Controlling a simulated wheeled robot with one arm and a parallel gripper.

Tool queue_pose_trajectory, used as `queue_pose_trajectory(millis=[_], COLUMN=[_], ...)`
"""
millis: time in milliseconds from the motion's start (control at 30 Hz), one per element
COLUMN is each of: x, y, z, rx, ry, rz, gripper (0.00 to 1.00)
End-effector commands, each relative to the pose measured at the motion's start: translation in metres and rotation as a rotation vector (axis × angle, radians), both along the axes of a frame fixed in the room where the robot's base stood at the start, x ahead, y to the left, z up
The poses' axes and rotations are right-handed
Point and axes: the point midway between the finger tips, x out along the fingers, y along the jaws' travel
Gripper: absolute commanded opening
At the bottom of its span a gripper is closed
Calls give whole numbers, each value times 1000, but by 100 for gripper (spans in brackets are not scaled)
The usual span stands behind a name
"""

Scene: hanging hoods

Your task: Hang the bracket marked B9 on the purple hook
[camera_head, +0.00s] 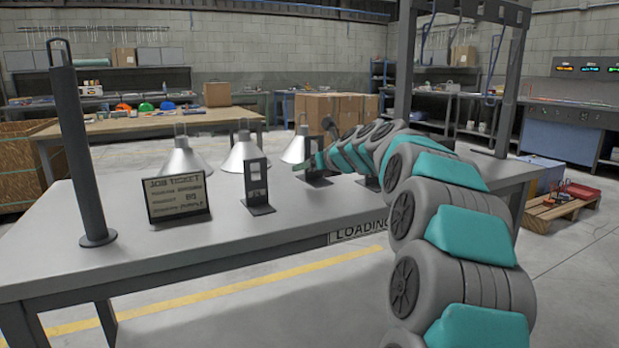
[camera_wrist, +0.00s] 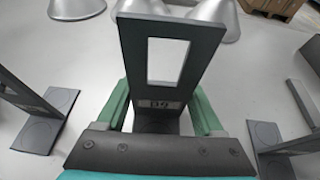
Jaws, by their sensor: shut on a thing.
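In the wrist view a dark upright bracket (camera_wrist: 165,93) with a rectangular window stands between the green fingers of my gripper (camera_wrist: 161,108). Its small label reads like B9. My gripper is shut on it. In the head view my gripper (camera_head: 308,166) is low over the table, and my arm hides part of that spot. Another bracket (camera_head: 256,185) stands on the table to its left. A further bracket (camera_wrist: 285,145) shows at the right in the wrist view. Hooks hang from the overhead frame (camera_head: 404,60) at the right; one (camera_head: 434,38) looks bluish, and I cannot tell which is purple.
Several silver hoods stand behind, one (camera_head: 244,154) behind the left bracket. A job ticket sign (camera_head: 178,198) and a tall dark post (camera_head: 78,150) stand on the left of the grey table (camera_head: 240,233). The table's front strip is clear.

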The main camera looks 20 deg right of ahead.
Motion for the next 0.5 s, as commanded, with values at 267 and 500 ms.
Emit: queue_pose_trajectory(millis=[267,500], x=[3,3], y=[1,-1], z=[-20,-30], rx=[6,1], ry=[1,-3], rz=[3,-2], gripper=[0,0])
